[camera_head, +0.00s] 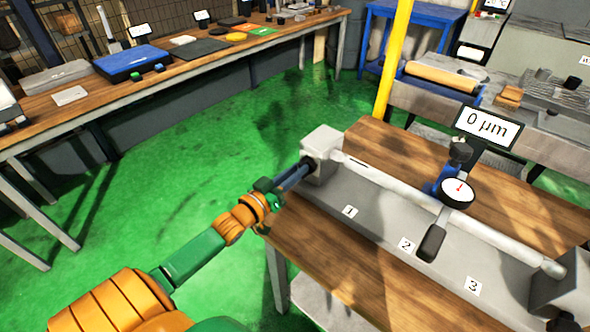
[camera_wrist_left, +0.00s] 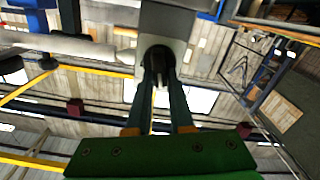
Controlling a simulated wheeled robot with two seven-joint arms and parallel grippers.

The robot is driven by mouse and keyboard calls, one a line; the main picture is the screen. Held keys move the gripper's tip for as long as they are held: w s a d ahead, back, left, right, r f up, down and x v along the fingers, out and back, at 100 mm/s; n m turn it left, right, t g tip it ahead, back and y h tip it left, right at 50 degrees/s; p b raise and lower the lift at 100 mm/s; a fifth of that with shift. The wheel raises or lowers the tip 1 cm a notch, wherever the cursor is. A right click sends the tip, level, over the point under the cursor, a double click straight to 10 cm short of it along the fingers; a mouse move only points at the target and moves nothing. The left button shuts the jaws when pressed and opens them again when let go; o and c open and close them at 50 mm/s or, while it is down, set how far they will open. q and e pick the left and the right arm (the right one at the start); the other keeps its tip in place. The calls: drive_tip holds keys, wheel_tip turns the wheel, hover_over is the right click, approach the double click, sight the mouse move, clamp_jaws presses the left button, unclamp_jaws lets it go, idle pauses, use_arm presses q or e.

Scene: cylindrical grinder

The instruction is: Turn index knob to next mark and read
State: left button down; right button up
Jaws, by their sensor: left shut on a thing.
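The index knob (camera_head: 308,161) is a small dark part on the left end of the grey headstock (camera_head: 323,146). My left gripper (camera_head: 304,167) reaches in from the left and is shut on the knob; the fingers partly hide it. In the left wrist view the two fingers (camera_wrist_left: 160,85) run up to the dark knob (camera_wrist_left: 157,57) under the headstock's end. A shiny shaft (camera_head: 395,183) extends right from the headstock. A round dial gauge (camera_head: 458,190) with a red needle stands at the shaft, and a display (camera_head: 487,127) reads 0 µm. My right gripper is out of view.
Labels 1 (camera_head: 350,212), 2 (camera_head: 406,245) and 3 (camera_head: 473,285) mark the grey bed on the wooden table (camera_head: 345,278). A black-handled part (camera_head: 431,243) lies near label 2. A long bench with several items (camera_head: 135,60) stands back left. Green floor lies between.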

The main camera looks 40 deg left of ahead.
use_arm(q)
drive_tip(key=shift+d+r+m+p, duration=0.15)
drive_tip(key=shift+m+p, duration=0.35)
drive_tip(key=shift+m, duration=1.3)
drive_tip(key=shift+d+f+m+p, duration=0.15)
drive_tip(key=shift+m+p, duration=0.3)
drive_tip(key=shift+m, duration=1.35)
drive_tip(key=shift+r, duration=0.1)
drive_tip(key=c, duration=0.8)
unclamp_jaws()
drive_tip(key=s, duration=0.7)
drive_tip(key=shift+a, duration=0.25)
